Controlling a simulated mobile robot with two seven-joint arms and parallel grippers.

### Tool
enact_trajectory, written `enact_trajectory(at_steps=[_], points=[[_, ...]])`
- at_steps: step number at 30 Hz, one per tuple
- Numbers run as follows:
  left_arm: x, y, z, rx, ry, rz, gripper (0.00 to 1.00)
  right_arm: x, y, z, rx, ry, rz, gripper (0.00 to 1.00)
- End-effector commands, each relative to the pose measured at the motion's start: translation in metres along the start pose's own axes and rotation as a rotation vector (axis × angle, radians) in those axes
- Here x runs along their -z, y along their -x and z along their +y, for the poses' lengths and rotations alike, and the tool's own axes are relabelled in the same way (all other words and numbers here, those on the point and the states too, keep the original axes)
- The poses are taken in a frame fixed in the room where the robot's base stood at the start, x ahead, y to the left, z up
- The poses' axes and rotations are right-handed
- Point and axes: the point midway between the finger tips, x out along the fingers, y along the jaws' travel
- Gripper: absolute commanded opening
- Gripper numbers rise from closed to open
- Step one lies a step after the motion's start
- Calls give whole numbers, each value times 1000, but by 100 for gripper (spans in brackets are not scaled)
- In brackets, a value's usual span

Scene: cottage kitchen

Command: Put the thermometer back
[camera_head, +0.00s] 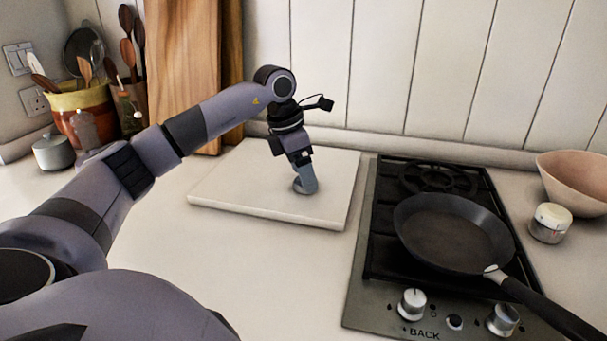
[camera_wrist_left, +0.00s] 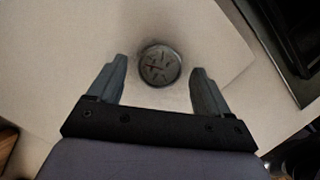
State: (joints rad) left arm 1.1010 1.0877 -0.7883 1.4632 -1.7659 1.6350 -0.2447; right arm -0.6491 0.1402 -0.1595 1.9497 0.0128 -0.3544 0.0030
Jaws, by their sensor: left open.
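The thermometer (camera_wrist_left: 160,65) is a small round dial with a dark rim. In the left wrist view it lies face up on a pale board (camera_head: 215,190), just ahead of and between my left gripper's fingertips. My left gripper (camera_head: 305,187) points down over the board, with its two fingers (camera_wrist_left: 161,70) apart and nothing held between them. In the head view the thermometer's rim (camera_head: 299,188) shows low beside the fingertips, mostly hidden by them. My right gripper is not in view.
A gas hob (camera_head: 375,290) with a black frying pan (camera_head: 455,235) is right of the board. Wooden boards (camera_head: 190,60), a utensil crock (camera_head: 85,120) and a small pot (camera_head: 53,152) are at the back left.

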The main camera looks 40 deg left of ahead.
Motion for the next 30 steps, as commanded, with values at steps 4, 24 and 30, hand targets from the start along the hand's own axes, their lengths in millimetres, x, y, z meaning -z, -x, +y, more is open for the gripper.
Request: enact_trajectory(at_steps=[4, 24, 30], points=[[-1, 33, 1, -4, 0, -6, 79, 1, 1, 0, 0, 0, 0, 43], [0, 110, 0, 0, 0, 0, 79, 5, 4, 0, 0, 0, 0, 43], [0, 110, 0, 0, 0, 0, 79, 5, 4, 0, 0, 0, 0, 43]])
